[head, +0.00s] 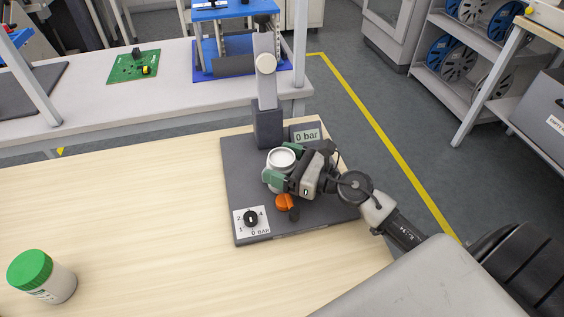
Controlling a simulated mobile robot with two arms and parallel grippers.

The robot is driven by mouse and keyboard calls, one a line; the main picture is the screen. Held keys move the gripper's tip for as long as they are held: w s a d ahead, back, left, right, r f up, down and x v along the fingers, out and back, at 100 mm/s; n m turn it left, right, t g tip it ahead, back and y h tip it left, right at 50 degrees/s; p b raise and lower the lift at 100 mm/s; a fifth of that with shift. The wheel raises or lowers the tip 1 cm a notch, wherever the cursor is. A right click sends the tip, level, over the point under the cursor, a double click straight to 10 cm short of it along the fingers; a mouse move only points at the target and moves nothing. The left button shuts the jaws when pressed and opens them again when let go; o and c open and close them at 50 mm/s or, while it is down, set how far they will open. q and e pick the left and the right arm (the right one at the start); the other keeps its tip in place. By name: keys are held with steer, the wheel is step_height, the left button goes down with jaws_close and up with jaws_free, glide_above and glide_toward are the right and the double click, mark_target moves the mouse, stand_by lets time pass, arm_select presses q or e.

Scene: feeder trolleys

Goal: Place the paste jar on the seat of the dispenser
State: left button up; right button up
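The dispenser (236,183) is a dark grey base plate with an upright post and arm at its back, on the wooden table. A white, open-topped round jar (281,158), which looks like the paste jar, is over the middle of the plate, upright. My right gripper (281,165) comes in from the right, with green fingertips on either side of this jar, and appears shut on it. The seat is hidden beneath the jar and gripper, so I cannot tell whether the jar touches it. My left gripper is not in view.
A white jar with a green lid (42,277) stands at the table's front left. An orange knob (285,202), a black dial (250,218) and a "0 bar" display (306,136) are on the dispenser.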

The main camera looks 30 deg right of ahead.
steer(key=shift+o, duration=0.8)
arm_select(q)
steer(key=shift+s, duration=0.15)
arm_select(e)
steer(key=shift+r, duration=0.1)
steer(key=shift+r, duration=0.15)
steer(key=v, duration=0.1)
steer(key=b+v, duration=0.1)
steer(key=v, duration=0.2)
steer(key=shift+s+f, duration=0.15)
steer(key=shift+f, duration=0.15)
steer(key=b+v, duration=0.1)
steer(key=v, duration=0.5)
steer(key=shift+s+d+r+b, duration=0.15)
steer(key=shift+s+d+b, duration=0.1)
steer(key=shift+b, duration=0.15)
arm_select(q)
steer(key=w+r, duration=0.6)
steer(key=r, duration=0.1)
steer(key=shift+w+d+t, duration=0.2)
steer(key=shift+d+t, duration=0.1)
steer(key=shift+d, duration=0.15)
arm_select(e)
steer(key=shift+s+d+r, duration=0.1)
steer(key=shift+s+d, duration=0.25)
steer(key=shift+s, duration=0.05)
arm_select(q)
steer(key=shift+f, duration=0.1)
